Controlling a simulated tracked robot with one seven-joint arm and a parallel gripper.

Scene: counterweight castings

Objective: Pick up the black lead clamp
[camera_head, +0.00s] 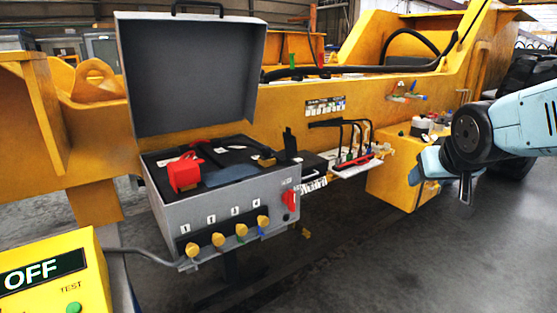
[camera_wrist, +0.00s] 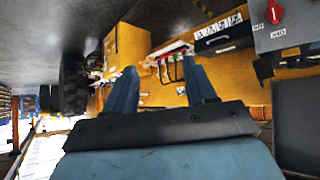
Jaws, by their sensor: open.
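An upright black piece (camera_head: 290,143), which looks like the black lead clamp, stands at the right rear of the open grey box (camera_head: 225,212) in the head view. A red clamp-like piece (camera_head: 185,173) lies at the left inside the box. My gripper (camera_head: 441,184) is open and empty at the right, well apart from the box, in front of the yellow machine. In the wrist view its two blue fingers (camera_wrist: 160,72) are spread with nothing held between them. The grey box (camera_wrist: 288,35) shows only in part there, at the upper right, and I cannot make out the black piece.
The box's raised lid (camera_head: 190,75) stands behind its opening. A small white shelf (camera_head: 350,166) with black bent rods and red-handled items lies between box and gripper. The yellow beam (camera_head: 285,110) runs behind. A yellow OFF panel (camera_head: 50,280) is at front left. Floor at lower right is clear.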

